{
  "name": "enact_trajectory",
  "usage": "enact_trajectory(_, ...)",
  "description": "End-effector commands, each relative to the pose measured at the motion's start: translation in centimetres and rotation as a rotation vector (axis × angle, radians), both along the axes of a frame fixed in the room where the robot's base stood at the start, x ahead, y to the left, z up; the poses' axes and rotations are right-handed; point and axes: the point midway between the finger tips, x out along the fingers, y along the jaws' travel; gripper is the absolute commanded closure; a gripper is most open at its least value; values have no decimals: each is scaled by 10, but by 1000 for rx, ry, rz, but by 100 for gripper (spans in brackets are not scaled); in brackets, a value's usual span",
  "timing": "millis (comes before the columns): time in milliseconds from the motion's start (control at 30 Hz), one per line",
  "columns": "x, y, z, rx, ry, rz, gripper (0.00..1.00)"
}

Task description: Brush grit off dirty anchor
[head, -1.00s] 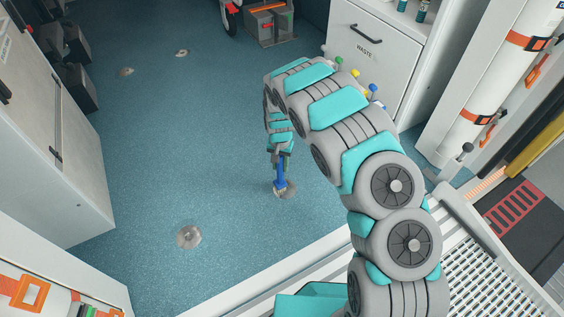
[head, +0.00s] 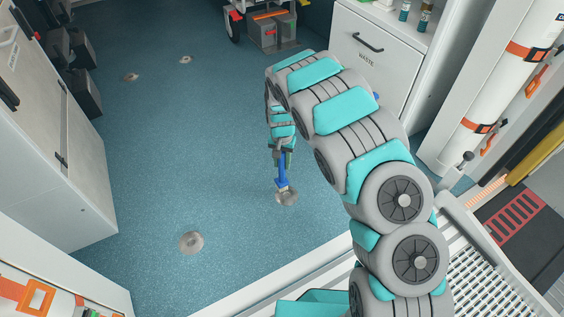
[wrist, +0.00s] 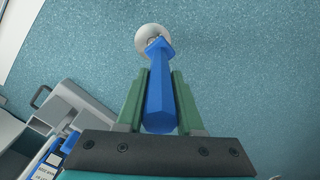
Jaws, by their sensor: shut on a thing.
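My gripper (head: 283,151) points down over the floor and is shut on a blue brush (head: 282,169). In the wrist view the green fingers of my gripper (wrist: 160,74) clasp the blue handle of the brush (wrist: 159,100) from both sides. The brush's lower end overlaps a round metal floor anchor (head: 287,198), which also shows in the wrist view (wrist: 146,33). I cannot tell whether the bristles touch it. A second anchor (head: 191,243) lies to the left and nearer. Two smaller-looking anchors, a left one (head: 131,77) and a right one (head: 185,60), lie farther back with brownish surrounds.
The blue floor (head: 200,150) around the anchors is clear. White cabinets (head: 55,170) stand at left, and a waste cabinet (head: 375,60) at back right. A wheeled item (head: 275,30) stands at the back. A white cylinder (head: 500,75) is strapped at right.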

Motion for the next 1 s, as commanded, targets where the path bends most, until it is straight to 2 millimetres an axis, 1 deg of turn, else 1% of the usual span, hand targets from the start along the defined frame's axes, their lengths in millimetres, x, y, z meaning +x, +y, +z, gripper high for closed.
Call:
enact_trajectory(233,0,0,2,0,0,0,100)
enact_trajectory(600,1,0,29,1,-2,0,100)
enact_trajectory(900,0,0,30,0,0,0,100)
enact_trajectory(967,2,-3,33,1,-1,1,100)
enact_trajectory(1000,3,-6,38,1,-1,3,100)
